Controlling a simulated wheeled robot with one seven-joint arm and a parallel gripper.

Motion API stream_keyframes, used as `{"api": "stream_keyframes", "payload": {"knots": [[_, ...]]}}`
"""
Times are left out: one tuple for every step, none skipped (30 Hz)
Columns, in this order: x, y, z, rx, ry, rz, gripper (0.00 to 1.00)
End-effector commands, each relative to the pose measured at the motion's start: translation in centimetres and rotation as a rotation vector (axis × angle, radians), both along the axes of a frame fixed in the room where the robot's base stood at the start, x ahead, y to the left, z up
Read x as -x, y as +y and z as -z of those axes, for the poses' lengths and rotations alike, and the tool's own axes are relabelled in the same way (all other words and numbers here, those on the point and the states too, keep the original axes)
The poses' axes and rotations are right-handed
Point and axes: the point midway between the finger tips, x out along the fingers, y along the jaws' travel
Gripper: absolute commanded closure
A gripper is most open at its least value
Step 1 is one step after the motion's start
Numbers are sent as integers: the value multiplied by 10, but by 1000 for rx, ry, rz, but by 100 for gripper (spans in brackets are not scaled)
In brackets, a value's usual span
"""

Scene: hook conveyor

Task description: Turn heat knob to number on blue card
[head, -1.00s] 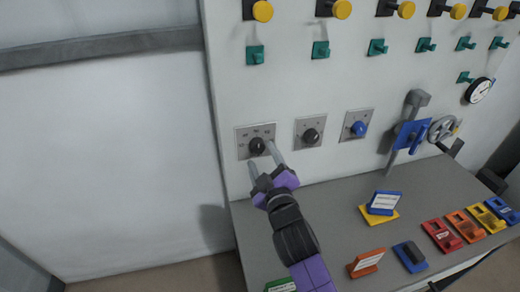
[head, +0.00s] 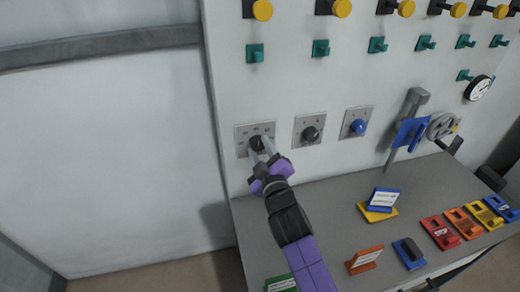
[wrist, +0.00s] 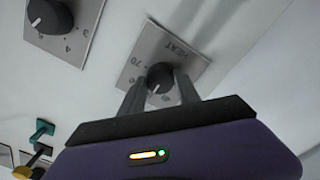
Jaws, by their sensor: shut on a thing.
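The heat knob (head: 257,143) is a round black dial on a grey plate (head: 243,131) at the left of the white wall panel. In the wrist view the plate reads "HEAT", with "70" beside the knob (wrist: 160,76). My gripper (head: 264,146) is shut on the heat knob, with one finger on each side; the wrist view shows the fingers (wrist: 160,92) against it. The blue card (head: 384,198) leans in a holder on the grey table; its writing is too small to read. The knob's exact setting cannot be told.
Another black knob (head: 311,133) and a blue knob (head: 358,126) sit to the right on their own plates. A lever (head: 404,135) and handwheel (head: 442,125) are farther right. Teal hooks and yellow knobs line the panel above. Several coloured blocks and cards lie on the table (head: 330,220).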

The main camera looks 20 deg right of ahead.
Motion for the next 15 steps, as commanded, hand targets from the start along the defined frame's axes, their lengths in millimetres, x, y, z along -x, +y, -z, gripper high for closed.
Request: {"api": "stream_keyframes", "payload": {"knots": [[0,0,0,-3,0,-1,100],[0,0,1,-6,-1,0,100],[0,0,1,-11,-1,0,100],[0,0,1,-17,-2,0,100],[0,0,1,-25,-3,-1,100],[0,0,1,-38,-4,-1,100],[0,0,2,-49,-6,0,100],[0,0,2,-61,-7,0,100],[0,0,2,-81,-10,-1,100],[0,0,3,-99,-11,-1,100],[0,0,3,-117,-11,-1,100],[0,0,4,-145,-14,-1,100],[0,0,4,-166,-17,-1,100],[0,0,4,-190,-20,-1,100],[0,1,4,-223,-23,-1,100]]}}
